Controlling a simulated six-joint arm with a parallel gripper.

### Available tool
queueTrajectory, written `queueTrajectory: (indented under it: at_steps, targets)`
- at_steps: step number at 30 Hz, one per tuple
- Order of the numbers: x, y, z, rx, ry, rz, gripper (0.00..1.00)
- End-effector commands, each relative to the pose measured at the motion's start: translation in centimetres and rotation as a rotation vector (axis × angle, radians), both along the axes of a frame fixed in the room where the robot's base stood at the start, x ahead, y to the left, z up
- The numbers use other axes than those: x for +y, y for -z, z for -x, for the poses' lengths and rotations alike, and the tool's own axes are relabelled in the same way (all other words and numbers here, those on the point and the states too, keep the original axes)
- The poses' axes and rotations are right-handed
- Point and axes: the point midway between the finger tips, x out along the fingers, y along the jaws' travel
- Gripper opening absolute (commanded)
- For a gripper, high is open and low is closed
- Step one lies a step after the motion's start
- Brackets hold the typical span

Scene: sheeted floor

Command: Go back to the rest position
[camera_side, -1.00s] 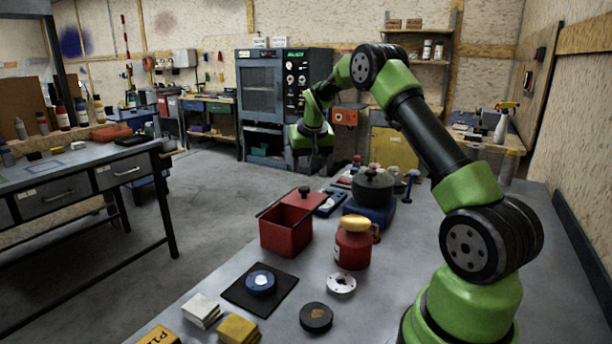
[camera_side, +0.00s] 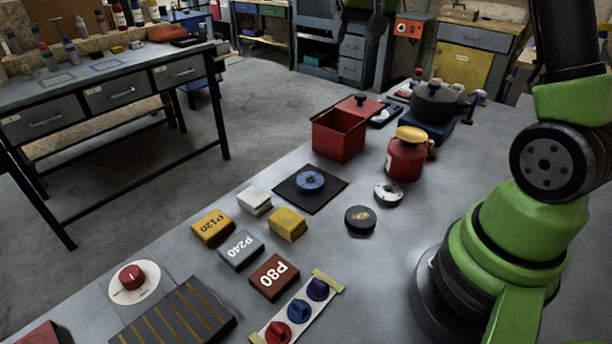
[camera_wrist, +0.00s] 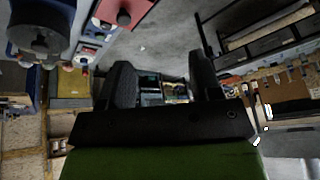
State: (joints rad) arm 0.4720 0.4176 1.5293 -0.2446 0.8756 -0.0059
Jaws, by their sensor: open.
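My gripper (camera_wrist: 162,76) shows in the wrist view with two dark fingers spread apart and nothing between them. In the side view only its dark lower end (camera_side: 378,24) shows at the top edge, in front of the far cabinets and above the bench. It touches nothing that I can see. My upper arm is mostly cut off by the top of the side view.
The grey bench carries a red box (camera_side: 338,138), a dark pot (camera_side: 434,104), a red canister (camera_side: 405,162), a blue disc (camera_side: 310,181) on a black mat, abrasive blocks (camera_side: 273,278) and colored knobs (camera_side: 299,310). A drawer workbench (camera_side: 110,92) stands left across open floor (camera_side: 262,120).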

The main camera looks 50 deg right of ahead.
Motion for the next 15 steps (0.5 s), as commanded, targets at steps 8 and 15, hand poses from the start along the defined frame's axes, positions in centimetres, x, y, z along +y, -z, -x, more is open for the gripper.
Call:
queueTrajectory:
  at_steps: [8,15]
  targets:
    - [11.6,-5.8,7.2,-0.112,-0.165,-0.068,0.58]
    - [18.1,-5.8,15.4,-0.188,-0.303,-0.143,0.58]
